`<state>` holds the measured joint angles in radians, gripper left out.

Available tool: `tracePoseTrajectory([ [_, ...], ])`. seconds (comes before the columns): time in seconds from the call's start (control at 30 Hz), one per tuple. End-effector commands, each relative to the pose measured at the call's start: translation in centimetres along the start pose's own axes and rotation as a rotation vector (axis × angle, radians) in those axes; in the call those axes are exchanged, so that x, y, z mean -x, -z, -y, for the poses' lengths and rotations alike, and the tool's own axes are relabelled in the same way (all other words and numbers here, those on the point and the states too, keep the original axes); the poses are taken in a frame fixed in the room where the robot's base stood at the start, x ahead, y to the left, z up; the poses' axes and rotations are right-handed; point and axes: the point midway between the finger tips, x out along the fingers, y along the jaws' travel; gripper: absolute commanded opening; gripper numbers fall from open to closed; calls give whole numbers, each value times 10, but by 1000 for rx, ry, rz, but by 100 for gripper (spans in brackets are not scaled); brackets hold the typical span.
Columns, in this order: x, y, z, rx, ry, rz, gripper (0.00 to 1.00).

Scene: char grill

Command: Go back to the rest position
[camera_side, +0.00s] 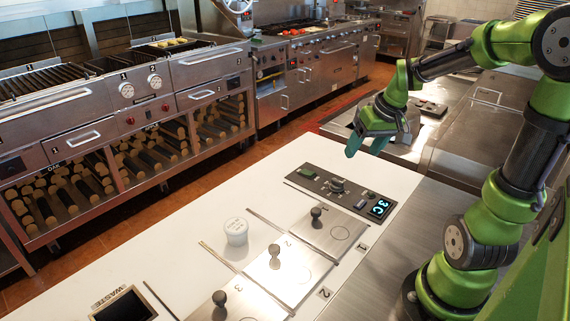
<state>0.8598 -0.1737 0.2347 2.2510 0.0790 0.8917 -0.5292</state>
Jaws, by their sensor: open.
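My gripper (366,143) is at the upper right of centre, at the end of my green arm. It hangs above the far end of the white counter, beyond the control panel. Its teal fingertips point down and to the left, apart and with nothing visible between them. It touches nothing that I can see.
Grills (60,85) stand across the aisle. Space around my gripper looks clear.

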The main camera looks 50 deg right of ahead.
Motion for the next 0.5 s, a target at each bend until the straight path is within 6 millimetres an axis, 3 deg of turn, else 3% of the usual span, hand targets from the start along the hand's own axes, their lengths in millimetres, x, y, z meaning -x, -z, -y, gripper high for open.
tracePoseTrajectory([
  [0.03, 8, -8, 17, -15, 2, -18, 66],
  [0.3, 50, -66, 96, -74, 120, -110, 66],
  [0.5, 74, -101, 132, 49, 252, -147, 66],
])
